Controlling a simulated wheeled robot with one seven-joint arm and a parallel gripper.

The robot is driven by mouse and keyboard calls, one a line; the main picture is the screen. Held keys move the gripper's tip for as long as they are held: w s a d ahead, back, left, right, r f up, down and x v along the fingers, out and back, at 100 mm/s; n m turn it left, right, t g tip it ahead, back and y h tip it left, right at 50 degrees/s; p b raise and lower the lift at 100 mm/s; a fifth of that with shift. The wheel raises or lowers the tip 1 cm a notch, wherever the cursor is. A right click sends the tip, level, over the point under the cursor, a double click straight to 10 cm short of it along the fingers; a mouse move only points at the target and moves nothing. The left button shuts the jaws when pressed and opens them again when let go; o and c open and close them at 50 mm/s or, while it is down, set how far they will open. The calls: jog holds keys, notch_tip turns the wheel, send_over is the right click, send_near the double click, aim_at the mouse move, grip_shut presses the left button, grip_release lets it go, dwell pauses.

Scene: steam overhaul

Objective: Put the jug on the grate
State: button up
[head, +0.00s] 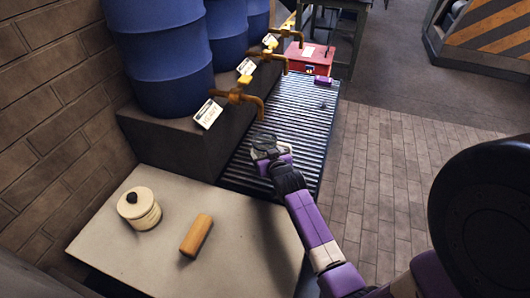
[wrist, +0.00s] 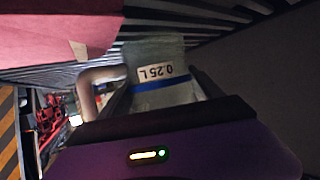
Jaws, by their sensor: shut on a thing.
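My gripper (head: 266,154) is shut on a clear jug (head: 264,140) at the near end of the dark slatted grate (head: 290,117). In the wrist view the jug (wrist: 165,62) sits between the two fingers, with a "0.25 L" label, a blue band and a pale curved handle on its left. The label reads upside down in that view. The grate's slats also show behind it (wrist: 215,25). I cannot tell whether the jug touches the grate or hangs just above it.
Blue barrels (head: 165,55) with brass taps (head: 240,97) and white tags stand on a ledge left of the grate. A red box (head: 309,58) stands at its far end.

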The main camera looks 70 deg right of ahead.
jog(key=o, duration=1.6)
jog(key=shift+c, duration=0.2)
jog(key=shift+r, duration=0.15)
jog(key=v, duration=1.2)
jog(key=s+a+n+t+y, duration=0.2)
jog(key=a, duration=0.8)
jog(key=s+a+n+t+y, duration=0.2)
jog(key=a, duration=0.8)
jog(key=s+a+r+n+t+y, duration=0.2)
jog(key=s+a+r+n+y, duration=0.3)
jog(key=s+a+r, duration=0.6)
jog(key=a+y, duration=0.1)
jog(key=a, duration=0.1)
jog(key=shift+s+a+n, duration=0.2)
jog(key=shift+a+n, duration=0.1)
jog(key=shift+n, duration=0.1)
